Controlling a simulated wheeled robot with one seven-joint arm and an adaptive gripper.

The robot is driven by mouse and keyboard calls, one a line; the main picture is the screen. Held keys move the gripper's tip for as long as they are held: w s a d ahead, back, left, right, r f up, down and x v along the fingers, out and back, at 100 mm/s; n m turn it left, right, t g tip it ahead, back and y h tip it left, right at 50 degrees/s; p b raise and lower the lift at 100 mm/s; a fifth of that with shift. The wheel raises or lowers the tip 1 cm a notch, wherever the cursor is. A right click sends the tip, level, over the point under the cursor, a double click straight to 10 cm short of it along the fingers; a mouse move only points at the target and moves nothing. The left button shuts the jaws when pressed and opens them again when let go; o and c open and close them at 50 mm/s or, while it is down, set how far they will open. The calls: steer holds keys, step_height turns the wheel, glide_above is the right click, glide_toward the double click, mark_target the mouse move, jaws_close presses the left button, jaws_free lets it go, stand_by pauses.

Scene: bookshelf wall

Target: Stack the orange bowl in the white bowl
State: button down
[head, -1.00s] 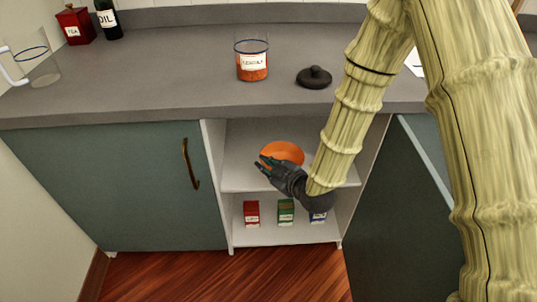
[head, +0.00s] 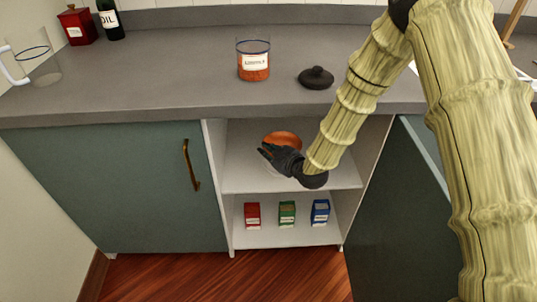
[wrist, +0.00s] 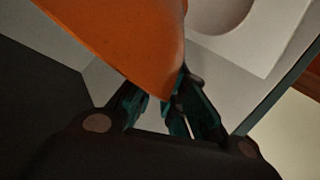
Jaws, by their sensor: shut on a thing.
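The orange bowl (head: 283,138) is inside the open cabinet, above its upper shelf. My gripper (head: 268,152) is shut on the bowl's near side. In the wrist view the orange bowl (wrist: 125,40) fills the upper left, its edge between the fingers of my gripper (wrist: 168,100). The white bowl is hard to make out in the head view against the white shelf, with my gripper in front. A pale rounded form (wrist: 218,14) at the top of the wrist view may be it, cut off by the frame.
The upper shelf (head: 240,178) has side walls close to my arm. Red (head: 252,215), green (head: 287,213) and blue (head: 320,212) boxes stand on the lower shelf. On the counter are a labelled jar (head: 253,62), a black lid (head: 316,78) and a glass jug (head: 40,65).

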steer(key=shift+f, duration=0.3)
steer(key=shift+f, duration=0.65)
steer(key=c, duration=1.5)
jaws_free()
steer(key=shift+r, duration=0.3)
steer(key=v, duration=0.8)
steer(key=p+v, duration=0.1)
steer(key=v, duration=0.3)
steer(key=shift+r, duration=0.3)
